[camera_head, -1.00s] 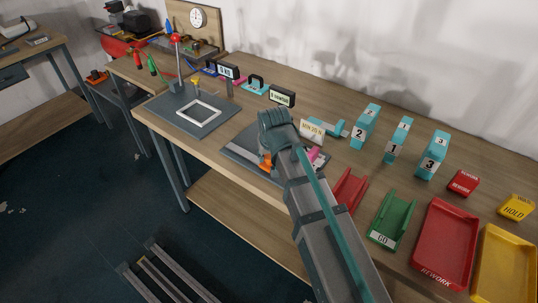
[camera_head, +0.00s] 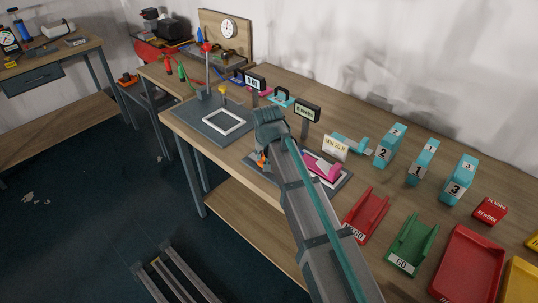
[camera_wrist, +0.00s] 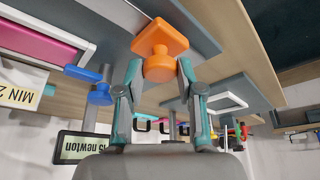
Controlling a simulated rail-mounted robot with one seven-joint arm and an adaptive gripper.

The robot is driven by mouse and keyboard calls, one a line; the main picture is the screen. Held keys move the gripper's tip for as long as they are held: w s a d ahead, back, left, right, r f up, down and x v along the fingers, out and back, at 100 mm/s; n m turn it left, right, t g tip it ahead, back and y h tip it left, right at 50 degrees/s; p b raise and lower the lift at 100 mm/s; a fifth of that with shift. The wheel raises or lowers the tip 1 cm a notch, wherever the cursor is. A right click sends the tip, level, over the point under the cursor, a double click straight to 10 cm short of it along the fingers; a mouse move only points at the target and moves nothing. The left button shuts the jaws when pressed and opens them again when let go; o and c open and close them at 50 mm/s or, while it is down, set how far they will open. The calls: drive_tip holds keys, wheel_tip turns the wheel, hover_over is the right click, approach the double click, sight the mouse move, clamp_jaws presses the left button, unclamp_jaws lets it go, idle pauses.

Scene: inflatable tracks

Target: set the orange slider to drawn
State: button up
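The orange slider (camera_wrist: 159,62) shows in the wrist view as a flat orange block with a round knob. My gripper (camera_wrist: 159,72) has its two fingers on either side of the knob, with the tips close against it. In the head view my gripper (camera_head: 264,150) reaches down at the grey base plate (camera_head: 336,184), and only a bit of the orange slider (camera_head: 263,159) shows below it. A dark display (camera_head: 307,111) stands behind and shows a newton reading; in the wrist view the display (camera_wrist: 80,147) is partly hidden.
A "MIN 20 N" sign (camera_head: 335,147) stands behind the plate. A grey board with a white square frame (camera_head: 224,122) lies to the left. Numbered teal blocks (camera_head: 388,148), a red chute (camera_head: 366,213) and a green chute (camera_head: 411,243) stand to the right.

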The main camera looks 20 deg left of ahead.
drive_tip(key=o, duration=0.4)
drive_tip(key=v, duration=1.2)
